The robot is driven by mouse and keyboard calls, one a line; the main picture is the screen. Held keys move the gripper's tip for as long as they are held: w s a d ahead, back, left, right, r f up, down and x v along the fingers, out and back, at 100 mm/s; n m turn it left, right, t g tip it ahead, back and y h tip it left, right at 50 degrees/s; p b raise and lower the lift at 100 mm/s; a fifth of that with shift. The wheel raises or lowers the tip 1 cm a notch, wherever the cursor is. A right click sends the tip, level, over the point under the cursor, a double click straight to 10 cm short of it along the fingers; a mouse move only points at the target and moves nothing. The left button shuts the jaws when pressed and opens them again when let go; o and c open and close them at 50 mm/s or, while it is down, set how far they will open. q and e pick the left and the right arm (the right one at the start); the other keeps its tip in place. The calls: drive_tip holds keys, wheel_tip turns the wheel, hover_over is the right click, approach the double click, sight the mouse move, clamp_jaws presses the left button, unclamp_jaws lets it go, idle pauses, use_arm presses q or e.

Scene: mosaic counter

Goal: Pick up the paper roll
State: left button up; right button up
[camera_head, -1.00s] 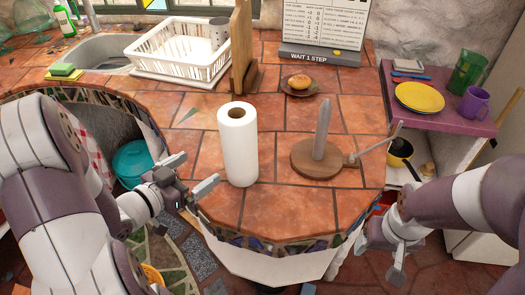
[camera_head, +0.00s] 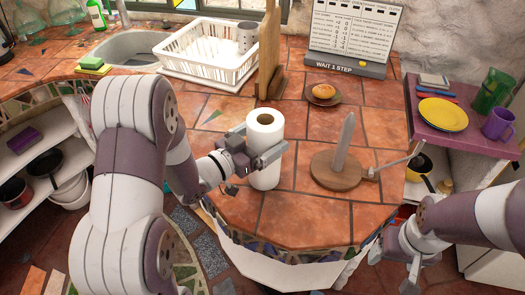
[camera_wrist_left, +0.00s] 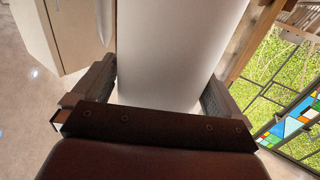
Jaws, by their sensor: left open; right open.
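The white paper roll (camera_head: 265,178) stands upright on the tiled counter, left of the wooden roll holder (camera_head: 322,171) with its upright grey post (camera_head: 343,143). My left gripper (camera_head: 262,146) is around the roll at mid-height, one finger on each side, jaws open. In the left wrist view, the roll (camera_wrist_left: 175,50) fills the space between the two fingers (camera_wrist_left: 158,92). Whether the fingers touch it is hard to tell. My right gripper (camera_head: 394,266) is open and empty, low at the right, beyond the counter's edge.
A plate with a bun (camera_head: 323,93) lies behind the holder. A white dish rack (camera_head: 190,68), a wooden board (camera_head: 268,45) and a sign (camera_head: 350,35) stand at the back. A purple shelf (camera_head: 460,128) with dishes is at the right. The front counter is clear.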

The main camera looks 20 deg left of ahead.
use_arm(q)
drive_tip(key=shift+s+a, duration=0.1)
drive_tip(key=c, duration=1.1)
drive_tip(key=shift+r, duration=0.1)
